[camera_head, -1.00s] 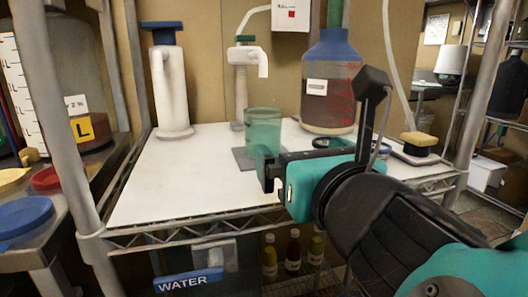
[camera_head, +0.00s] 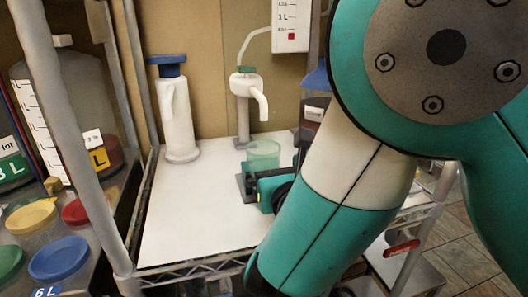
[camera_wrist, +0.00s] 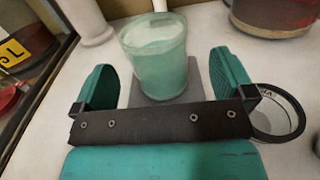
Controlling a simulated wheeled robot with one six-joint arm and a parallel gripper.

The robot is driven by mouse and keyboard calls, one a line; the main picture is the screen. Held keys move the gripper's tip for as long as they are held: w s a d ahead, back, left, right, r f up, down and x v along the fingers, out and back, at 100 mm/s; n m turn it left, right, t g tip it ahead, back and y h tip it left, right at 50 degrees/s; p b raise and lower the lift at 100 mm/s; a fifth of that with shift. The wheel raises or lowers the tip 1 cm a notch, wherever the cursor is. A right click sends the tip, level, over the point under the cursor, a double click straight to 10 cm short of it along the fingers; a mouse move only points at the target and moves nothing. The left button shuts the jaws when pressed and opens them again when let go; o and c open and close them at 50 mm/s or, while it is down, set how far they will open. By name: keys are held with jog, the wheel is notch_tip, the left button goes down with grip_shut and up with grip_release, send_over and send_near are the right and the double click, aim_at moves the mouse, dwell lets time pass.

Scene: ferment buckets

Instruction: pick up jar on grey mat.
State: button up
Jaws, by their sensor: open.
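The jar (camera_head: 262,153) is a translucent green cup with an open top. It stands upright on the grey mat (camera_head: 243,186) on the white shelf. My gripper (camera_wrist: 165,82) is open and empty, one green finger to each side. The fingertips reach about the jar's near side; I cannot tell whether they touch it. In the head view my gripper (camera_head: 248,184) is at the mat's front, partly hidden by my arm.
A white dispenser (camera_head: 178,115) stands at the back left and a white tap (camera_head: 243,100) behind the jar. A large jug (camera_wrist: 278,14) is at the back right. A round dish (camera_wrist: 280,112) lies close to the right finger. The shelf's left side (camera_head: 185,210) is clear.

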aim_at(259, 151)
jog(key=p+x, duration=0.1)
jog(key=x, duration=0.1)
jog(key=p+x, duration=0.1)
jog(key=x, duration=0.2)
jog(key=shift+w+a+f, duration=0.15)
jog(key=shift+a+f, duration=0.05)
jog(key=shift+a, duration=0.05)
jog(key=c, duration=1.3)
